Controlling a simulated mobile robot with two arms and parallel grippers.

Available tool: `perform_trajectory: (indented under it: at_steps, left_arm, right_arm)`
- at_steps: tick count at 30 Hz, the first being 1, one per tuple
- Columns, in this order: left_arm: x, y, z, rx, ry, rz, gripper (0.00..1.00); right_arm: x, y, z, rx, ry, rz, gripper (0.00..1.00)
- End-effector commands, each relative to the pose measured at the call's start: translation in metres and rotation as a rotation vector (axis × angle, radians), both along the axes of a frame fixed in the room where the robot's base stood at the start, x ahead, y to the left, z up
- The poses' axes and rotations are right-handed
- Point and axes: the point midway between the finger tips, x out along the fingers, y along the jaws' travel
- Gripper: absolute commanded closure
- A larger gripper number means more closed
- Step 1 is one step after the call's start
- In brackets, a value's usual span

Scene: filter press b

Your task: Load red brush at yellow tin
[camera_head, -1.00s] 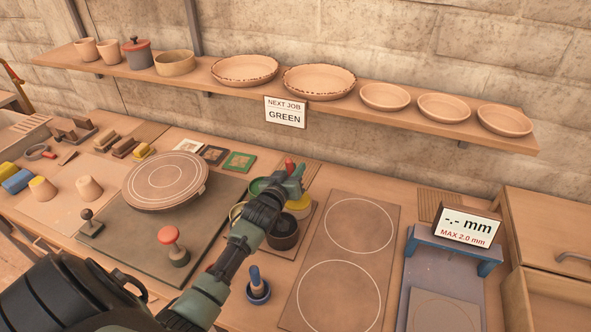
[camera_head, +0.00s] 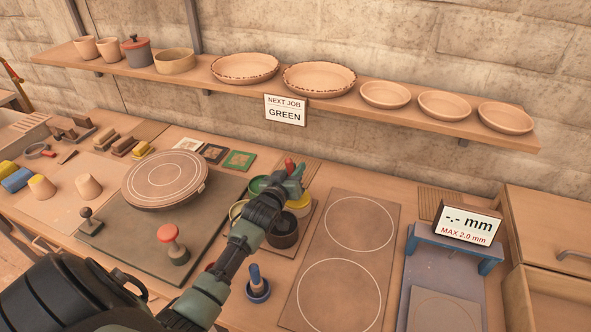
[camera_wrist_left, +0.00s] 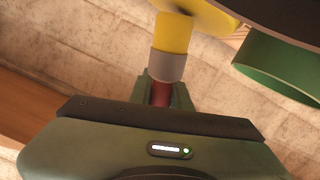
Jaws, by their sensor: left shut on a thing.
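My left gripper (camera_head: 290,184) is shut on the red brush (camera_head: 289,163), whose red end shows above the fingers in the head view. It is over the group of tins, just behind the yellow tin (camera_head: 299,208). In the left wrist view, the red handle (camera_wrist_left: 160,93) sits between the fingers, with a grey collar (camera_wrist_left: 168,66) and a yellow brush end (camera_wrist_left: 173,34) beyond it. The yellow end meets or overlaps a wider yellow shape (camera_wrist_left: 200,12) at the top edge; I cannot tell whether they touch. My right gripper is not in view.
A green tin (camera_head: 259,185) and a black tin (camera_head: 283,235) stand close by. A blue brush (camera_head: 256,275) stands in a blue cup in front. A board with two white circles (camera_head: 325,250) lies to the right. A shelf with dishes (camera_head: 215,93) runs behind.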

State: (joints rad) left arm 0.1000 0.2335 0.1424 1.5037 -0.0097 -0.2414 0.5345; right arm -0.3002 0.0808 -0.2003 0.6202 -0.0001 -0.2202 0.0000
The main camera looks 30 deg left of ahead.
Motion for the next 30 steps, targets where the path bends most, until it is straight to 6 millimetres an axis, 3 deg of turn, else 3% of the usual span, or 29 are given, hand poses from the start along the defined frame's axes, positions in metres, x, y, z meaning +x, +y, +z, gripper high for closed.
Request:
perform_trajectory:
  at_steps: [8, 30]
  left_arm:
    - [-0.001, 0.0, 0.002, -0.002, 0.007, 0.0, 1.0]
    - [0.0, 0.0, 0.064, -0.001, 0.002, 0.001, 1.0]
  right_arm:
    - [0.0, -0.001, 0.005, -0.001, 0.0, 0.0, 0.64]
    - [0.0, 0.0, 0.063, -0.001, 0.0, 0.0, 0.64]
